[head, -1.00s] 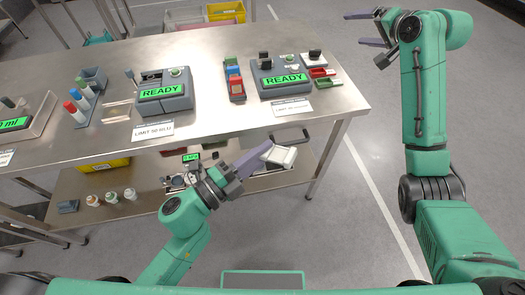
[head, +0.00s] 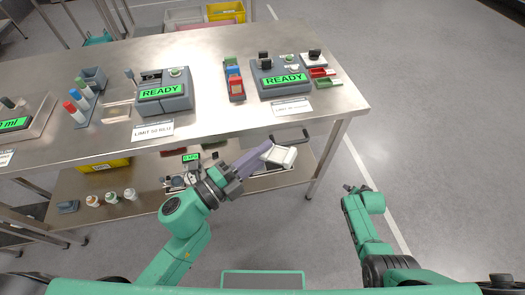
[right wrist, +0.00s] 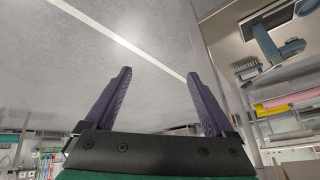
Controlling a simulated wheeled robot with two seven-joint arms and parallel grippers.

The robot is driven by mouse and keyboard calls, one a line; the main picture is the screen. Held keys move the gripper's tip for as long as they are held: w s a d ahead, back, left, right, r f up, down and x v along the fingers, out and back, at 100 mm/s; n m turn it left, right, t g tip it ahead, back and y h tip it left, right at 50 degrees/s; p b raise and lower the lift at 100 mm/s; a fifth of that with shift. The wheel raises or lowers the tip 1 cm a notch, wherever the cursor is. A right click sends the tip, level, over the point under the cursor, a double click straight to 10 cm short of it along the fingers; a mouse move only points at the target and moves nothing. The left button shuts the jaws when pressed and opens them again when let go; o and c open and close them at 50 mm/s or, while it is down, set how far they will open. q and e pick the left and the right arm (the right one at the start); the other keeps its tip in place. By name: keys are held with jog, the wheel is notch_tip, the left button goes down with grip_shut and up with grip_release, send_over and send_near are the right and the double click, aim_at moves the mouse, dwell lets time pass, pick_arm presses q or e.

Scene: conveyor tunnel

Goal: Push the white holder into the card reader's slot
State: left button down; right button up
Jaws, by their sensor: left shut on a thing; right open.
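My left gripper (head: 256,158) is shut on a white piece (head: 282,156), which seems to be the white holder, at its fingertips. It is in front of the bench's front edge, and what lies behind it is hard to separate from it. Two grey devices with green READY screens stand on the bench, a left one (head: 164,92) and a right one (head: 281,79). I cannot tell which is the card reader, and no slot shows clearly. My right gripper (head: 357,188) is low, right of the bench; the right wrist view shows it open and empty (right wrist: 156,74).
A rack with red, blue and green pieces (head: 234,82) stands between the devices. Red (head: 321,72) and green (head: 327,82) pieces and a white block with a black top (head: 314,59) lie to the right. A lower shelf (head: 120,178) holds bottles. Open floor lies right of the bench.

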jog(key=s+a+f+n+g, duration=0.1)
jog(key=s+a+f+n, duration=0.2)
jog(key=s, duration=0.8)
jog(key=s+a+f+n+g+y, duration=0.1)
jog(key=s+f, duration=0.5)
jog(key=s, duration=0.6)
jog(key=s+a+f+n+g+y, duration=0.1)
jog(key=s+a+f+n+g, duration=0.2)
jog(key=s, duration=0.9)
jog(key=a+f+n, duration=0.2)
jog(key=a, duration=0.1)
jog(key=shift+a+f, duration=0.2)
jog(key=shift+f, duration=0.05)
jog(key=shift+w, duration=0.1)
